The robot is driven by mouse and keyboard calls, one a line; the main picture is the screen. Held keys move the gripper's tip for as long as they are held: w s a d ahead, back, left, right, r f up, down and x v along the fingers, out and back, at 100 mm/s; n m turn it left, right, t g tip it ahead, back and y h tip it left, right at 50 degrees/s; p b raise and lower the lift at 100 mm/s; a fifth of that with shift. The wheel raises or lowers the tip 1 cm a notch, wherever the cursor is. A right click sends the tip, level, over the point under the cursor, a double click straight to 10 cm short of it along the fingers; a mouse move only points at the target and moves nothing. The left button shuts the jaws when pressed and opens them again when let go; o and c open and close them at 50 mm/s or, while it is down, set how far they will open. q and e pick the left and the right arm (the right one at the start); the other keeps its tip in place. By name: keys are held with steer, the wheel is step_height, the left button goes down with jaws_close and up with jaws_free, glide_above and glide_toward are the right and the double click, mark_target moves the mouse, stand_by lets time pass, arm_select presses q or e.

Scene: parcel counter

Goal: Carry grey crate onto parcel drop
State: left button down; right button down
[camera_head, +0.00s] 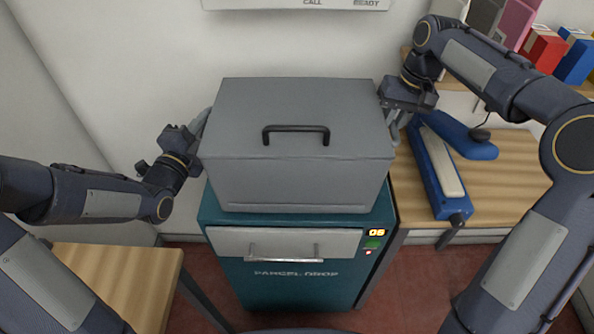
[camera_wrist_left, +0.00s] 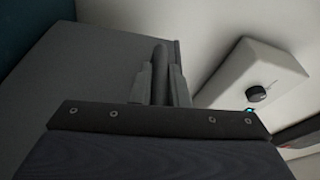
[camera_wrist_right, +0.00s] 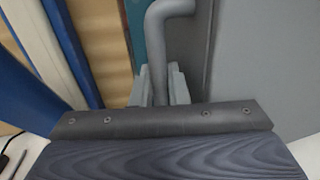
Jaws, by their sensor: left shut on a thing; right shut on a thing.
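The grey crate (camera_head: 297,182), with a dark handle on its lid, is upright over the top of the teal parcel drop (camera_head: 290,285). I cannot tell whether its base touches the top. My left gripper (camera_head: 203,127) is shut on a side handle at the crate's left; the handle also shows between the fingers in the left wrist view (camera_wrist_left: 160,75). My right gripper (camera_head: 393,115) is shut on the crate's right side handle, a bent grey bar in the right wrist view (camera_wrist_right: 158,50). The crate's underside is hidden.
A wooden table (camera_head: 510,185) on the right holds a blue device (camera_head: 440,165) close beside the crate. Binders (camera_head: 545,50) stand at the back right. Another wooden surface (camera_head: 115,280) is at the lower left. A white wall is behind the crate.

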arm_select(q)
steer(key=shift+f+b, duration=0.55)
steer(key=shift+f, duration=0.1)
arm_select(e)
steer(key=shift+f, duration=0.65)
arm_select(q)
steer(key=c, duration=1.4)
jaws_free()
steer(key=shift+r, duration=0.15)
arm_select(e)
steer(key=c, duration=1.4)
jaws_free()
steer(key=shift+r, duration=0.15)
arm_select(q)
steer(key=shift+s, duration=0.1)
arm_select(e)
steer(key=shift+r, duration=0.2)
arm_select(q)
steer(key=v, duration=0.8)
arm_select(e)
step_height(320, 180, up, 11)
steer(key=d, duration=0.2)
steer(key=shift+d+r, duration=0.15)
steer(key=shift+r, duration=0.05)
arm_select(q)
steer(key=shift+p, duration=0.3)
arm_select(e)
steer(key=shift+s+r, duration=0.1)
steer(key=shift+s, duration=0.05)
